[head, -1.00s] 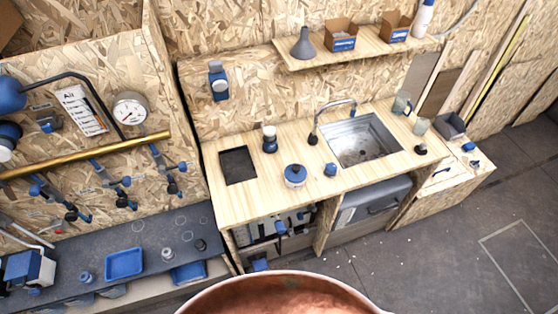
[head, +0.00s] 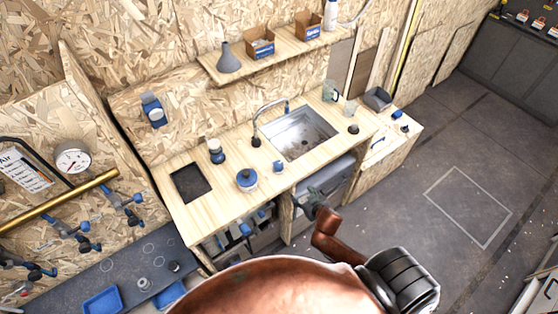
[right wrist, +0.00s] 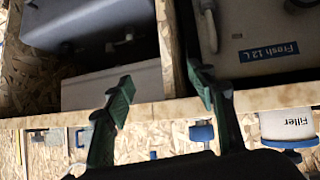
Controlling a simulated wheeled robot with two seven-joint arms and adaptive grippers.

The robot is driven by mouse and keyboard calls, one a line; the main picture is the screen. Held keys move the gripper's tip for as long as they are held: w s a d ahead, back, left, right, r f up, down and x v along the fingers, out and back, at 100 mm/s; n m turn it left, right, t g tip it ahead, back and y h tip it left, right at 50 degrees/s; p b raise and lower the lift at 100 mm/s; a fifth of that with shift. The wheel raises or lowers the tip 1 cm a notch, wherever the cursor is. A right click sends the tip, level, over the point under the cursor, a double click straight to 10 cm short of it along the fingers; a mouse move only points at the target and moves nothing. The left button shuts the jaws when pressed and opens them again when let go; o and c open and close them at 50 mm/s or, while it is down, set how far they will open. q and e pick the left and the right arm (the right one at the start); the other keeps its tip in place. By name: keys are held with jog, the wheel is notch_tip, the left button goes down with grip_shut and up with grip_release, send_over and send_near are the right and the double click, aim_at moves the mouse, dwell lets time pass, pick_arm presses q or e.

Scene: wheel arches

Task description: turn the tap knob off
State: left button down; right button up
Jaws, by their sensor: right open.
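The curved metal tap (head: 268,108) stands at the left of the sink (head: 300,135) on the pale wooden counter, with a dark base (head: 255,141). I cannot tell which small piece is its knob; a blue knob-like piece (head: 278,166) sits on the counter in front of the sink. My right gripper (head: 312,203) is in front of the counter, below its top. In the right wrist view, its green fingers (right wrist: 165,88) are apart with nothing held, before the cabinet's front edge. My left gripper is out of view.
A "Fresh 12 L" container (right wrist: 255,50) and a grey bin (right wrist: 88,22) are inside the cabinet. The floor (head: 430,130) to the right is clear.

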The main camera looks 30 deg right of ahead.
jog(key=t+p, duration=0.1)
jog(key=t, duration=0.1)
send_near(279, 164)
notch_tip(279, 164, down, 2)
jog(key=s+d, duration=0.2)
jog(key=d, duration=0.1)
jog(key=w+y, duration=0.1)
jog(key=w+a+n+y, duration=0.1)
jog(key=w, duration=0.1)
jog(key=shift+w+t, duration=0.15)
jog(key=shift+t, duration=0.25)
jog(key=shift+w+a+y, duration=0.15)
jog(key=shift+w+y, duration=0.25)
jog(key=shift+w, duration=0.05)
jog(key=x, duration=0.7)
jog(key=shift+w, duration=0.3)
jog(key=c, duration=1.2)
